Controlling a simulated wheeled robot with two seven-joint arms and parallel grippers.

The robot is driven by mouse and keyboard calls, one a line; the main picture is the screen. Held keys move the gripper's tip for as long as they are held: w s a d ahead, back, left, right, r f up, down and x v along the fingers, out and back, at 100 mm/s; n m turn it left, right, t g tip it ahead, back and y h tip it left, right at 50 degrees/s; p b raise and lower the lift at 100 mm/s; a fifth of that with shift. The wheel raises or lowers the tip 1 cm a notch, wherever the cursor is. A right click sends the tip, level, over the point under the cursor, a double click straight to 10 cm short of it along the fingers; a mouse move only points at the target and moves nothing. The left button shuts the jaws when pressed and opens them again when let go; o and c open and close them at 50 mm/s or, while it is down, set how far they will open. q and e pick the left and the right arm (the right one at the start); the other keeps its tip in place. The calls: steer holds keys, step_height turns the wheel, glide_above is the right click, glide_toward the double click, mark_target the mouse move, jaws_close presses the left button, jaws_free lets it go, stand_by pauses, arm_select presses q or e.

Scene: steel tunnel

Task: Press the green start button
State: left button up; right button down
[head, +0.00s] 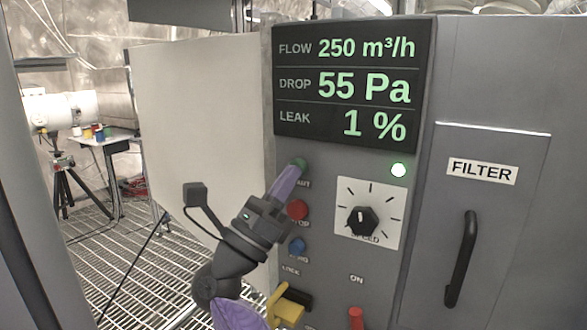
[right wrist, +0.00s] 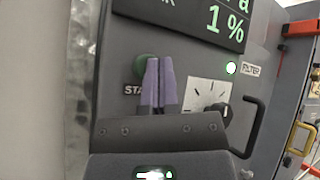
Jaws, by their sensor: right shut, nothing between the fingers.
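The green start button (head: 299,163) is on the grey panel just below the display, in the head view. It also shows in the right wrist view (right wrist: 141,64), partly hidden behind my fingers. My right gripper (head: 296,170) is shut and empty, with its purple fingertips at the button's lower edge in the head view. In the right wrist view the shut fingers (right wrist: 159,62) overlap the button's right side. I cannot tell whether the fingertips touch the button. The label under the button is partly covered by the fingers. My left gripper is not in view.
Below are a red button (head: 298,210), a blue button (head: 297,245) and a yellow handle (head: 286,304). A speed dial (head: 363,221) and a lit green lamp (head: 398,170) sit to the right. The display (head: 352,82) reads 250 m³/h, 55 Pa and 1 %. The filter door (head: 485,240) has a black handle.

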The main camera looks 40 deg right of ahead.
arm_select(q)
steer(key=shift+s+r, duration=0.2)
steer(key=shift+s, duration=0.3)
arm_select(e)
steer(key=s+a, duration=0.2)
steer(key=a, duration=0.3)
steer(key=shift+s+a+t, duration=0.15)
steer(key=shift+a+t, duration=0.15)
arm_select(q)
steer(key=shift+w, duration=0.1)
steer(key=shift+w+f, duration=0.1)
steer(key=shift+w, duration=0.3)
